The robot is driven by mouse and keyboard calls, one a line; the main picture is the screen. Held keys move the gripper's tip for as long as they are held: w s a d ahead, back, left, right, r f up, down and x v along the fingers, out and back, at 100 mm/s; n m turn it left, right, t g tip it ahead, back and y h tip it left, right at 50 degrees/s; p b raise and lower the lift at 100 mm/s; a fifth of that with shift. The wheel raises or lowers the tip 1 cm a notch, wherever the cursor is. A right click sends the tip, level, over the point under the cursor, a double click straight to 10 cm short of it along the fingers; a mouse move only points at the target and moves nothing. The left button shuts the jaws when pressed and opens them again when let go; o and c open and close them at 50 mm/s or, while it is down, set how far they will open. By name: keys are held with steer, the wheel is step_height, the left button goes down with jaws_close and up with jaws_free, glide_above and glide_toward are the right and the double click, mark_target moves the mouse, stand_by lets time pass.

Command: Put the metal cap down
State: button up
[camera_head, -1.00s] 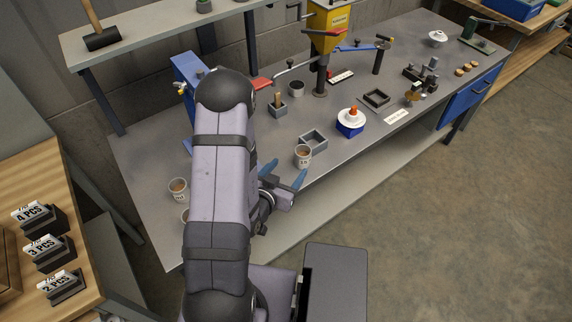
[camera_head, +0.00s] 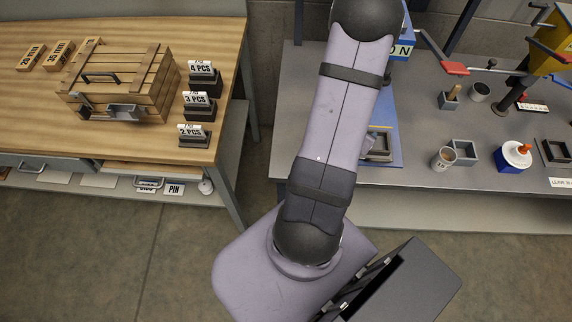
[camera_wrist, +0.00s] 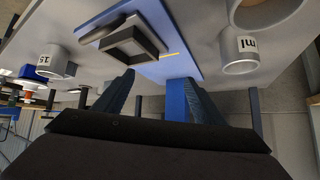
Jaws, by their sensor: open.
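My gripper (camera_wrist: 150,84) is open in the wrist view, with its two blue fingers apart and nothing seen between them. The fingers point toward a blue board on the grey bench, which carries a square grey holder (camera_wrist: 134,43). The blue board (camera_head: 388,97) and part of the holder (camera_head: 378,145) also show in the head view, beside my arm. My arm hides the gripper in that view. I cannot make out a metal cap for sure in either view.
White labelled cups (camera_wrist: 240,52) stand near the board. A blue-based white insulator (camera_head: 515,156) and a grey square tray (camera_head: 464,152) are on the bench. A wooden table at left holds a crate (camera_head: 118,84) and count signs (camera_head: 200,100). Open floor separates them.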

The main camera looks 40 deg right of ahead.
steer(key=w+a+r+n+t+y, duration=0.1)
steer(key=w+a+r+n+y, duration=0.2)
steer(key=w+a, duration=0.55)
steer(key=w+a+n+t+y, duration=0.1)
steer(key=w+a+n+y, duration=0.35)
steer(key=a, duration=0.65)
steer(key=s+a+r+n+g, duration=0.1)
steer(key=s+a+r+n, duration=0.1)
steer(key=a, duration=0.4)
steer(key=s+a+r+n+g+y, duration=0.1)
steer(key=s+a+r+n+g, duration=0.1)
steer(key=a, duration=0.4)
steer(key=s+a+r+n+g+y, duration=0.1)
steer(key=s+a+r+n, duration=0.1)
steer(key=a, duration=0.4)
steer(key=shift+s+r+n, duration=0.35)
steer(key=shift+s+n, duration=0.25)
steer(key=shift+n, duration=0.65)
